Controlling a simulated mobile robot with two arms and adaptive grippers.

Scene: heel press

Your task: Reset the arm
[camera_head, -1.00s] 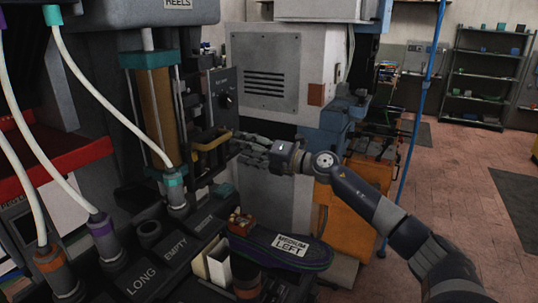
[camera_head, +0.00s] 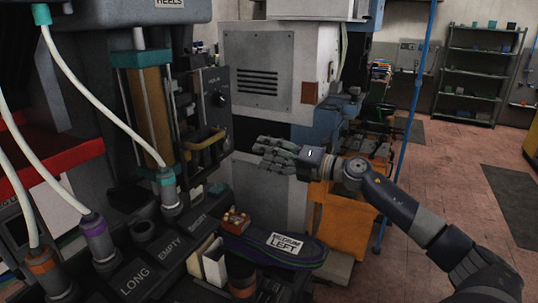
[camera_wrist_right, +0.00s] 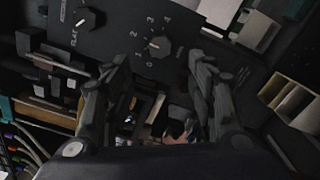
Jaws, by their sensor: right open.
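My right gripper (camera_head: 275,152) is in the middle of the head view, in the air to the right of the heel press. Its fingers point left toward the press and hold nothing. In the right wrist view, its two fingers (camera_wrist_right: 155,95) stand apart, with the press's dark dial panel (camera_wrist_right: 120,35) beyond them. The dial panel also shows in the head view (camera_head: 217,92), left of the gripper and apart from it. My left gripper is not in view.
A sole labelled "MEDIUM LEFT" (camera_head: 270,250) lies below the gripper. A white holder (camera_head: 214,264) stands beside it. Tubes with white hoses (camera_head: 98,237) stand at the left. A blue pole (camera_head: 408,125) rises behind my right arm. Open floor (camera_head: 465,180) lies at the right.

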